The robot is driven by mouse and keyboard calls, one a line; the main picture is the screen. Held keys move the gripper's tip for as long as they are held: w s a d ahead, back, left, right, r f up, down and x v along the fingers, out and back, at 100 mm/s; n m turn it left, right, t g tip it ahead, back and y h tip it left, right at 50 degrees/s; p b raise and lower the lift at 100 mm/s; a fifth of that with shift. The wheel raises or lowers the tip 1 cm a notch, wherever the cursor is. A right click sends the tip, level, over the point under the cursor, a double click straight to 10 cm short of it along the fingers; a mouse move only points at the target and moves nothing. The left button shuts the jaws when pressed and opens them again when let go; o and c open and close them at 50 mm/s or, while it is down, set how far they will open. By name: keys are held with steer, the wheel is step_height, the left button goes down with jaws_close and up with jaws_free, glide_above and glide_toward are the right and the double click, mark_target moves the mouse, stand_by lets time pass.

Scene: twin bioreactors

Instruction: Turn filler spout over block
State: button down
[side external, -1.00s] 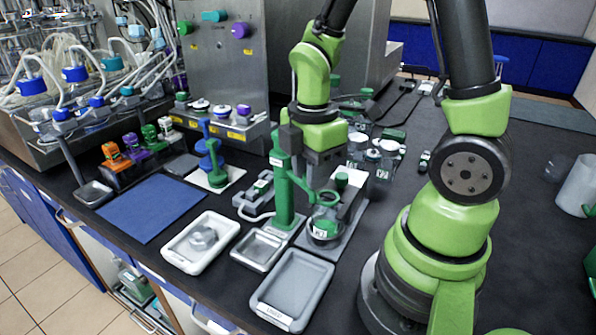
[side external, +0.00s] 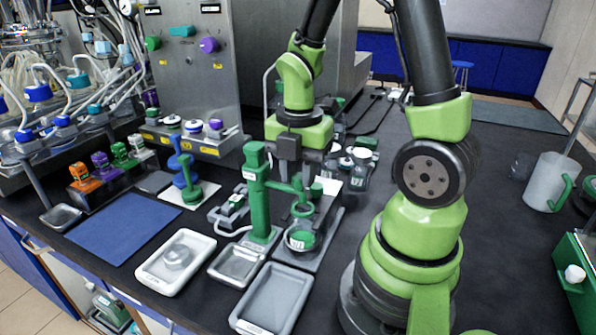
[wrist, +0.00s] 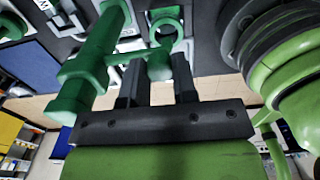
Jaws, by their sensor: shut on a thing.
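The filler is a green upright post (side external: 257,195) with a green spout arm ending in a ring (side external: 301,209). The ring is above a small clear jar with a green rim and white label (side external: 301,238). My gripper (side external: 297,180) points down just right of the post top. In the wrist view its two dark fingers close on a green part of the spout (wrist: 159,65), between the post (wrist: 92,60) and the ring (wrist: 166,20). The jar stands on a grey base (side external: 322,240). I cannot tell which piece is the block.
A metal dish (side external: 238,266) and a grey tray (side external: 272,300) lie in front of the filler. A white tray (side external: 200,247) and a blue mat (side external: 125,228) are to the left. A blue and green stand (side external: 187,180) is behind left. My arm's base is close on the right.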

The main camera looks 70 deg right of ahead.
steer(key=c, duration=0.9)
jaws_free()
step_height(320, 180, up, 10)
steer(key=s+a+r+m+t+y, duration=0.1)
steer(key=s+a+r+m+t, duration=0.1)
steer(key=m, duration=0.9)
steer(key=s+a+r+m+t+y, duration=0.1)
steer(key=s+a+r+m+t, duration=0.2)
steer(key=m, duration=0.8)
steer(key=a+t, duration=0.2)
steer(key=a, duration=0.2)
steer(key=shift+a+r, duration=0.2)
steer(key=shift+r, duration=0.1)
